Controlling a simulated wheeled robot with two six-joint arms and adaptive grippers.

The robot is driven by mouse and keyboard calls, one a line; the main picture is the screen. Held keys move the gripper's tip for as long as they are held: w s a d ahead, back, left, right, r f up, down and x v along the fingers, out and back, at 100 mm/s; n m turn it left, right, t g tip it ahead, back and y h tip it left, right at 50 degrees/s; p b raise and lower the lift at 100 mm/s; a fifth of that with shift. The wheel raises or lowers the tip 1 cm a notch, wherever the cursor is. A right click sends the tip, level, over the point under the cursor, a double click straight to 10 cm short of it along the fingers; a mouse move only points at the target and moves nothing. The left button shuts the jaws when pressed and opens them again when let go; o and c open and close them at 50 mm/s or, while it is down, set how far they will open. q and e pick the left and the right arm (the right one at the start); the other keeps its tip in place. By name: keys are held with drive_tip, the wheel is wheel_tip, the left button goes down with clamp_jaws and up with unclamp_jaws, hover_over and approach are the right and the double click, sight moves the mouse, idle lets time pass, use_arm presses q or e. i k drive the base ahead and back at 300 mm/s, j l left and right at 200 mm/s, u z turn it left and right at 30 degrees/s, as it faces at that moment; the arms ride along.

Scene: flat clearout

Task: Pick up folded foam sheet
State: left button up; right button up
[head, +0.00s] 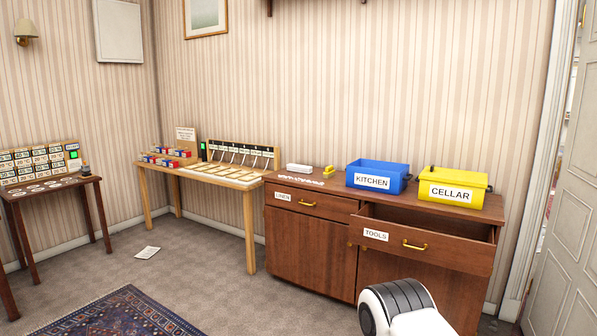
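I cannot make out a folded foam sheet for certain. A small white block-like thing (299,168) lies on top of the brown cabinet (312,235), left of the blue bin. A flat, pale, patterned thing (301,180) lies just in front of it. A white sheet with faint marks (147,252) lies flat on the carpet, left of the cabinet. Neither of my grippers shows. A white and black rounded link of mine is at the bottom, in front of the cabinet's right door.
A blue KITCHEN bin (376,166) and yellow CELLAR bin (465,181) stand on the cabinet. The TOOLS drawer (420,247) is pulled out; the LINEN drawer (310,203) is shut. A light wooden table (248,184) and dark table (12,192) stand left. Carpet between is mostly clear.

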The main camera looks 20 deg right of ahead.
sight(292, 167)
drive_tip(key=i+z, duration=0.1)
drive_tip(key=i, duration=0.55)
drive_tip(key=i+z, duration=0.1)
drive_tip(key=i, duration=0.5)
drive_tip(key=i+z, duration=0.1)
drive_tip(key=i, duration=0.55)
drive_tip(key=i+j, duration=0.1)
drive_tip(key=i, duration=0.5)
drive_tip(key=i+j+z, duration=0.15)
drive_tip(key=i, duration=0.5)
drive_tip(key=i+j+z, duration=0.1)
drive_tip(key=i, duration=0.5)
